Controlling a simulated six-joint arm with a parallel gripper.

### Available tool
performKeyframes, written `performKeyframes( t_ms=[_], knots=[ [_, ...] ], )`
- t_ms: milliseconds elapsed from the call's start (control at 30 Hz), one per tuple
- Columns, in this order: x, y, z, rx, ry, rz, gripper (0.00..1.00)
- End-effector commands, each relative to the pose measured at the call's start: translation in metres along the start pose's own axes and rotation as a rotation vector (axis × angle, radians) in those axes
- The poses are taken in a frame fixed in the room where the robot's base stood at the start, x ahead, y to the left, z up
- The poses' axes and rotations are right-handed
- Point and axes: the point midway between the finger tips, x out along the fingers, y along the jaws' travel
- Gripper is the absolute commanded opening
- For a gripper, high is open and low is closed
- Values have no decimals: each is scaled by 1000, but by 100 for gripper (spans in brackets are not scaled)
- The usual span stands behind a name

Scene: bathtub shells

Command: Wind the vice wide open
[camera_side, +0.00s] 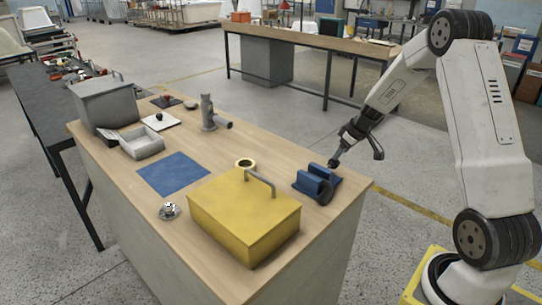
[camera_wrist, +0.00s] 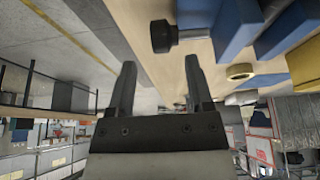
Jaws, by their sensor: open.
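The blue vice (camera_side: 306,184) stands near the right end of the wooden bench, with a dark round part (camera_side: 326,193) at its front. In the wrist view the vice (camera_wrist: 236,28) fills the upper right, as blue blocks with a gap between them. A black knob (camera_wrist: 163,37) on a short shaft sticks out from it to the left. My gripper (camera_side: 335,163) is just behind the vice in the side view. Its two fingers (camera_wrist: 162,75) are apart with nothing between them, and the knob lies beyond the fingertips. I cannot tell the exact clearance.
A yellow box (camera_side: 243,218) with a grey handle stands close to the vice's left. A yellow ring (camera_side: 245,164) lies behind the box. A blue mat (camera_side: 173,174), a grey cylindrical fixture (camera_side: 208,114) and a grey bin (camera_side: 106,102) are farther left. The bench's right edge is near.

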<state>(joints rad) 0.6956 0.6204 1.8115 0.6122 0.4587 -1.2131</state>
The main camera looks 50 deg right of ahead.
Motion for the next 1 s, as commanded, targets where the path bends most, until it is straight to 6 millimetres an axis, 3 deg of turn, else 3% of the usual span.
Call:
performKeyframes(
  t_ms=[300, 733, 1000],
  knots=[
    [-20, 0, 0, 0, 1, 1, 66],
    [-21, 0, -1, -2, -2, -1, 66],
    [-15, -6, -14, -20, -76, -49, 66]
  ],
)
